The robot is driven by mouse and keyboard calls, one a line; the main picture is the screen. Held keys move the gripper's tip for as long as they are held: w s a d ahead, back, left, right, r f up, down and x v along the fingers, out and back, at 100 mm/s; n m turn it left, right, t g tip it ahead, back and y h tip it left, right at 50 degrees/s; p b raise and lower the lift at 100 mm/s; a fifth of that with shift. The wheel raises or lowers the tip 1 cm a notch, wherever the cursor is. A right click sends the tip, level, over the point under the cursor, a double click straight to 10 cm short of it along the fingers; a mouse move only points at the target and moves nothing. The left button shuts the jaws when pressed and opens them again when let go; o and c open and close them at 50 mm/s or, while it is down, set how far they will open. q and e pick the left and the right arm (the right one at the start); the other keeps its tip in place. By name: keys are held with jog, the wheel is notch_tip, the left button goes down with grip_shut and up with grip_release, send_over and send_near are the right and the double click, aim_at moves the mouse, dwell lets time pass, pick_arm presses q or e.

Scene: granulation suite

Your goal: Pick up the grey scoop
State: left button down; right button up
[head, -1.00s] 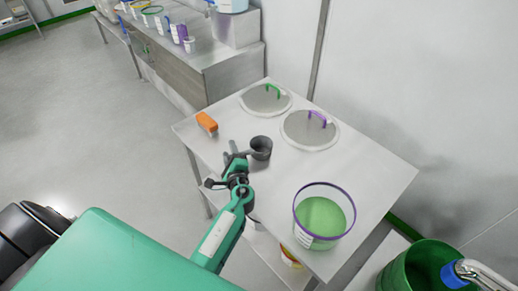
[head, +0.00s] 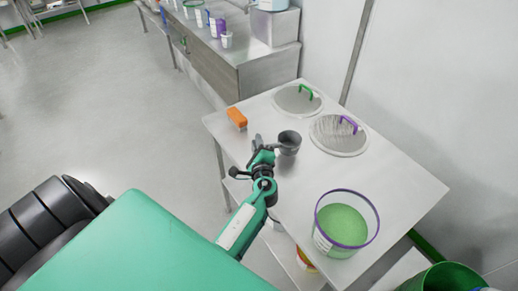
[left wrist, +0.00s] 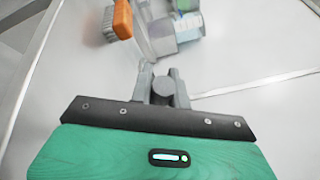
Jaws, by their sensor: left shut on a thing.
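The grey scoop (head: 289,145) is a dark grey cup with a handle reaching left toward my left gripper (head: 258,145). The gripper is shut on the scoop's handle. In the left wrist view the fingers (left wrist: 163,86) close around the round grey handle. The scoop's cup (left wrist: 182,28) shows beyond them, blurred and cut by the top edge. The scoop appears close above the steel table (head: 240,160); I cannot tell whether it is clear of the surface. My right gripper is not in view.
An orange brush (head: 237,118) lies left of the scoop. A purple-rimmed tub of green powder (head: 346,222) stands at the front right. The table's middle is clear.

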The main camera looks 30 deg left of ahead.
pick_arm(q)
notch_tip(320, 180, up, 17)
dwell(0.6)
